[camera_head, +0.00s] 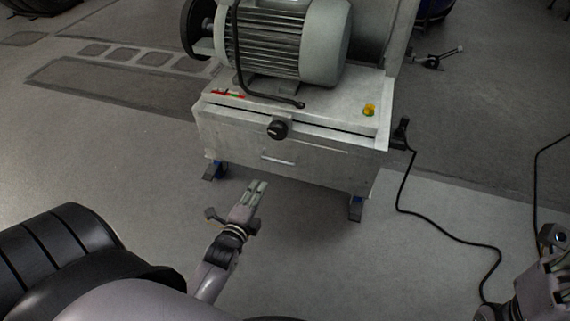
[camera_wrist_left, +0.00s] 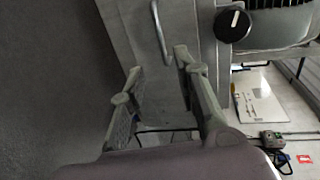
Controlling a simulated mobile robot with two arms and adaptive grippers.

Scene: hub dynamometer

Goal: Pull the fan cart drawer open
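The fan cart (camera_head: 215,118) is a worn grey box on casters carrying a large motor. Its drawer front (camera_head: 325,168) looks shut, with a pale bar handle (camera_head: 278,158) in the middle. My left gripper (camera_head: 258,187) is in front of and below the drawer, apart from it. The left wrist view shows this gripper (camera_wrist_left: 158,62) open and empty, with the handle (camera_wrist_left: 160,30) beyond its fingertips, roughly in line with the gap between them. My right gripper (camera_head: 553,243) is at the right edge, far from the cart and partly cut off; its finger opening is unclear.
A black knob (camera_head: 278,129) sits above the handle, and a yellow button (camera_head: 369,110) is on the cart top. A black cable (camera_head: 430,211) runs from the cart's right side across the floor. The floor before the drawer is clear apart from my arm.

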